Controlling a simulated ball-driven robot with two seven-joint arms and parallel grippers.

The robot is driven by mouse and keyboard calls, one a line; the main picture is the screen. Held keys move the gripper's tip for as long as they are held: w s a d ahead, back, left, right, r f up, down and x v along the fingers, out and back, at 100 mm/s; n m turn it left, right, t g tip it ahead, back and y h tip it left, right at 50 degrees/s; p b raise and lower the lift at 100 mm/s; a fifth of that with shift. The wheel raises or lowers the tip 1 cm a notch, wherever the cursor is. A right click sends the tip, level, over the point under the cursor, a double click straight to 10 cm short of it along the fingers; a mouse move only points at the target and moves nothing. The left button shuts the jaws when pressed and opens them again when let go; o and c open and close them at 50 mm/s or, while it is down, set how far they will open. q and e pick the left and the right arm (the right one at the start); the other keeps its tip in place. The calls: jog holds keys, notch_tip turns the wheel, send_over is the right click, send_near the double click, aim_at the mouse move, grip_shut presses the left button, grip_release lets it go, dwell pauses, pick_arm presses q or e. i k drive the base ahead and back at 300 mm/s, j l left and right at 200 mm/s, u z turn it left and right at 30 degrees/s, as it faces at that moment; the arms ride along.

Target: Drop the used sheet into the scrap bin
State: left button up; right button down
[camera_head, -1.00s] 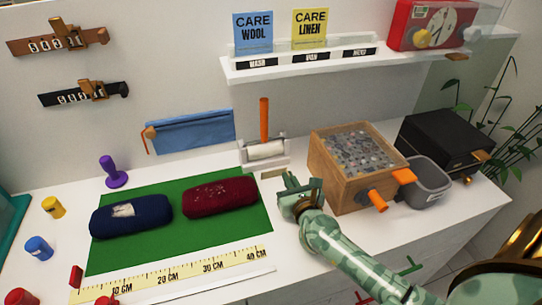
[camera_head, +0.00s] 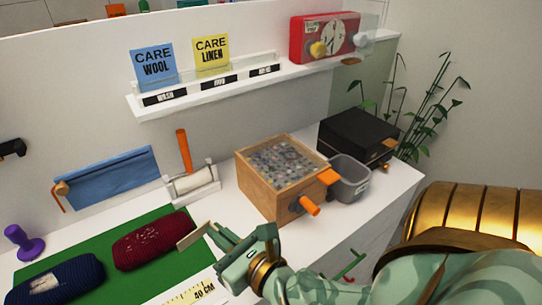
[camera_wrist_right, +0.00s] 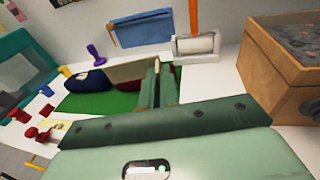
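The used sheet (camera_head: 188,237), a small beige strip, is pinched at one end in my right gripper (camera_head: 212,234), above the green mat's right edge. In the right wrist view the sheet (camera_wrist_right: 124,70) sticks out to the left from the closed fingers (camera_wrist_right: 156,76). The scrap bin (camera_head: 350,189) is a small grey open-topped tub with a label, against the right side of the wooden box. My right gripper is to the left of the bin and nearer the front. The bin's floor is hidden. My left gripper is not in view.
The wooden box (camera_head: 262,190) with its orange handle stands between gripper and bin. A lint roller (camera_head: 192,185) in a cradle is behind the gripper. A black box (camera_head: 357,136) is behind the bin. A dark red knit roll (camera_head: 152,240) lies on the green mat (camera_head: 90,240).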

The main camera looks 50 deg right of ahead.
aim_at(338, 191)
jog(key=z, duration=1.8)
